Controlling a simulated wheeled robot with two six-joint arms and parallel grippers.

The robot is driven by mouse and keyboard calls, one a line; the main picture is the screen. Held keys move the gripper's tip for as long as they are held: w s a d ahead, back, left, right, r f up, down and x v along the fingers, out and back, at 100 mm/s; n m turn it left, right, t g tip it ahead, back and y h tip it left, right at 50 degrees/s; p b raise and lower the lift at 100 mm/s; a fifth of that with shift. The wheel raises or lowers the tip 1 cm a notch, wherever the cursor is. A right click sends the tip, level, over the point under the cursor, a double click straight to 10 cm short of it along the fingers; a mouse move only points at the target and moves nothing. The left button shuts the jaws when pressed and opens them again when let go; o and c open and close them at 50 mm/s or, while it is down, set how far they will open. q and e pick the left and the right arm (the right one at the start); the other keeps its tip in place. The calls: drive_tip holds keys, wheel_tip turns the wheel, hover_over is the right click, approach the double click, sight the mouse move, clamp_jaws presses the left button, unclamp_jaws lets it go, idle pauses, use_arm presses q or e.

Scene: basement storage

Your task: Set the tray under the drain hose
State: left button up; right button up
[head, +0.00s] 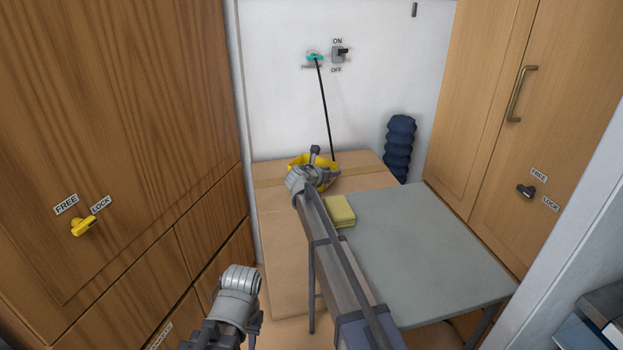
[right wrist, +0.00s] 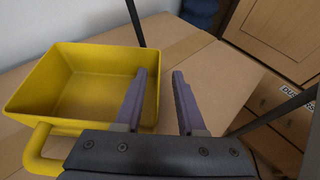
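The yellow tray (right wrist: 75,58) is an open box with a loop handle. It sits on the cardboard box top; in the head view it (head: 296,160) is mostly hidden behind my right gripper (head: 318,174). In the right wrist view my right gripper (right wrist: 165,72) is open, its left finger overlapping the tray's right wall. I cannot tell whether they touch. The thin black drain hose (head: 324,105) hangs from a teal valve (head: 315,57) on the back wall, its lower end near the tray. My left gripper (head: 254,322) is low at the front; its fingers are unclear.
The large cardboard box (head: 275,205) stands against the wall. A grey table (head: 430,250) adjoins it, with a yellow sponge or cloth (head: 340,210) at its left edge. A dark blue ribbed roll (head: 399,145) stands behind. Wooden cabinets flank both sides (head: 130,120).

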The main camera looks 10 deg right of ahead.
drive_tip(key=x, duration=0.2)
drive_tip(key=shift+w+d+f+b, duration=0.15)
drive_tip(key=shift+w+b, duration=0.2)
clamp_jaws()
idle(1.1)
